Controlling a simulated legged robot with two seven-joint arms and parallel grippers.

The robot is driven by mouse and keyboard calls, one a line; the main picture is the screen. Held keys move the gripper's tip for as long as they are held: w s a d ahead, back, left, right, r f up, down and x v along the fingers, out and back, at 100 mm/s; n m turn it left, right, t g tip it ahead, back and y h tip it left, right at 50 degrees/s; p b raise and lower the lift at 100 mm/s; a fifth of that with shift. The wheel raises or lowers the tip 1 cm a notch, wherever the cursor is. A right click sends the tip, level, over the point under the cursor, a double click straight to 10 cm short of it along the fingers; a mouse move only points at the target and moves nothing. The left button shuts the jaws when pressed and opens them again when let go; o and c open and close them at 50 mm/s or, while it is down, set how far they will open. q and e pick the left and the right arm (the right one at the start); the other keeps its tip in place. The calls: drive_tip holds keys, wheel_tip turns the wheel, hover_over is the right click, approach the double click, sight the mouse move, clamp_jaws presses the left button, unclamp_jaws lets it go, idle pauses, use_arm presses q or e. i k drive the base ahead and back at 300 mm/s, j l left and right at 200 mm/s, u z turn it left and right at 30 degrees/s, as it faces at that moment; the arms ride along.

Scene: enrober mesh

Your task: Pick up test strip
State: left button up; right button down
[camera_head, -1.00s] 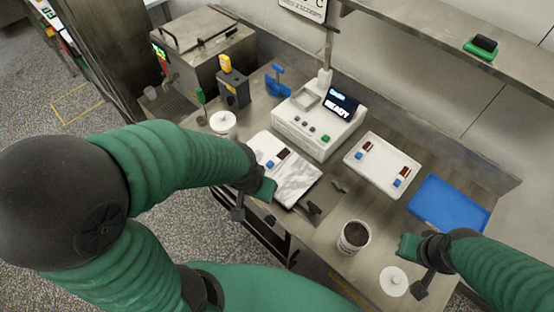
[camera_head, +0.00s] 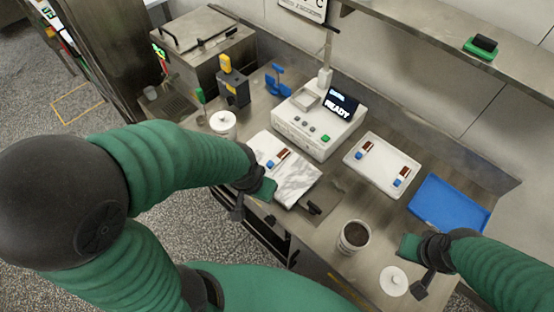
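Three test strips show in the head view, each with a dark brown face and a blue end piece. One test strip (camera_head: 283,154) lies on the white marble slab (camera_head: 296,186) at the middle. Two more, a left strip (camera_head: 367,147) and a right strip (camera_head: 404,173), lie on the white tray (camera_head: 377,184). My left gripper (camera_head: 250,201) is at the slab's near left edge, apart from the strip on it. My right gripper (camera_head: 414,268) is at the counter's front right, beside a white lid (camera_head: 394,281). The finger gaps are too unclear to judge.
A white device (camera_head: 312,130) with a "READY" display stands behind the slab. A dark-filled cup (camera_head: 354,237) stands near the front edge. A blue tray (camera_head: 449,205) lies at right. A white lidded pot (camera_head: 223,123) stands left; a dark-handled item (camera_head: 313,208) lies by the slab.

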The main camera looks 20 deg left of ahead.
sight(271, 164)
drive_tip(key=j+u, duration=0.1)
drive_tip(key=u, duration=0.3)
drive_tip(key=j+u, duration=0.1)
drive_tip(key=u, duration=0.3)
drive_tip(key=i+j+u, duration=0.1)
drive_tip(key=u, duration=0.3)
drive_tip(key=i+u, duration=0.1)
drive_tip(key=u, duration=0.3)
